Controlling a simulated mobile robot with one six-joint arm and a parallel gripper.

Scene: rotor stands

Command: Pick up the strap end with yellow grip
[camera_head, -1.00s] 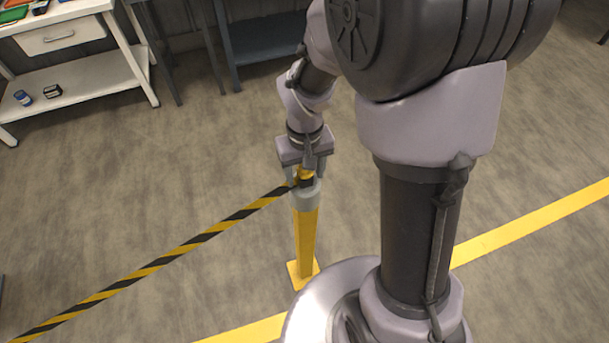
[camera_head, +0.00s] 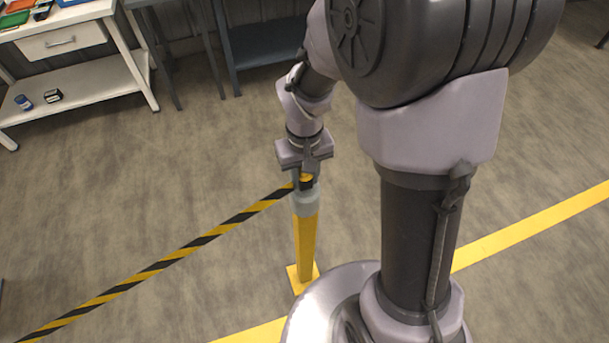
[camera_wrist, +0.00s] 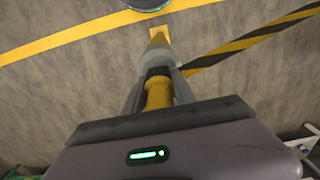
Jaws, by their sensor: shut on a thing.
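The strap end (camera_head: 306,182) has a yellow grip and a black part, and it sits between the fingers of my gripper (camera_head: 305,180). In the wrist view, the yellow grip (camera_wrist: 158,94) shows between the fingers, with the black part just beyond it. My gripper is shut on the strap end. The strap end is right at the grey top of a yellow post (camera_head: 305,245). I cannot tell whether it still touches the post. The black-and-yellow strap (camera_head: 180,252) runs from the strap end down to the lower left.
A white workbench (camera_head: 90,90) with a drawer and small items stands at the upper left. A dark blue-grey table (camera_head: 265,45) stands at the back. A yellow floor line (camera_head: 530,233) crosses at the right. The floor left of the post is clear except for the strap.

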